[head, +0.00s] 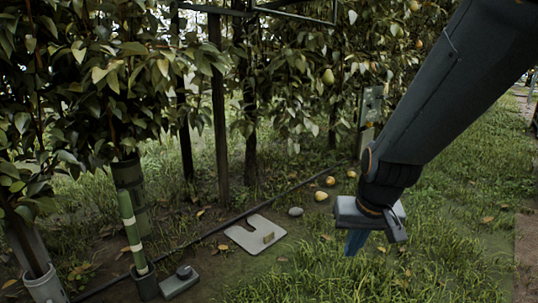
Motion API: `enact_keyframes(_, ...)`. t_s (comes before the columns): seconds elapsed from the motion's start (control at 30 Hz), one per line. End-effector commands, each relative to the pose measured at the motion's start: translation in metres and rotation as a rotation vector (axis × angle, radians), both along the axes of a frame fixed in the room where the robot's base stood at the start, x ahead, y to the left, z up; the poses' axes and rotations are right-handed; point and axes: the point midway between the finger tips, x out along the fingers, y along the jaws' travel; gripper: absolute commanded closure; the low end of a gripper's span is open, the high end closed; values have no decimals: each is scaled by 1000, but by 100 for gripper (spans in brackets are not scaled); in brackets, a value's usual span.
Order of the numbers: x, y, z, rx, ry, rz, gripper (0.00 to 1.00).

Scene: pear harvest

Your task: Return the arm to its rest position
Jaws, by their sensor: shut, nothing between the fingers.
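My arm comes in from the upper right of the head view and points down over the grass. My gripper (356,241) hangs at its lower end, with blue fingers partly hidden behind the wrist block. The fingers are together with nothing between them. The gripper is apart from the trees and from the pears on the ground.
Leafy pear trees fill the left and back, with a pear (328,76) hanging. Fallen pears (321,196) lie near a dark hose (285,192). Grass at right is open.

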Motion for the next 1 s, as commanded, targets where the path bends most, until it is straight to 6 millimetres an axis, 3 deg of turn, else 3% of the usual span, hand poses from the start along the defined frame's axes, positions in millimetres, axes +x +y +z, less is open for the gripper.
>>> enact_keyframes(0.03, -20, -1, -12, -15, 30, 16, 100)
enact_keyframes(0.17, -64, -4, -37, -52, 95, 58, 100)
enact_keyframes(0.47, -97, 64, 39, -31, 118, 207, 100)
enact_keyframes(0.8, -182, 155, 144, -3, 181, 450, 100)
enact_keyframes(1.0, -221, 181, 181, 7, 212, 545, 100)
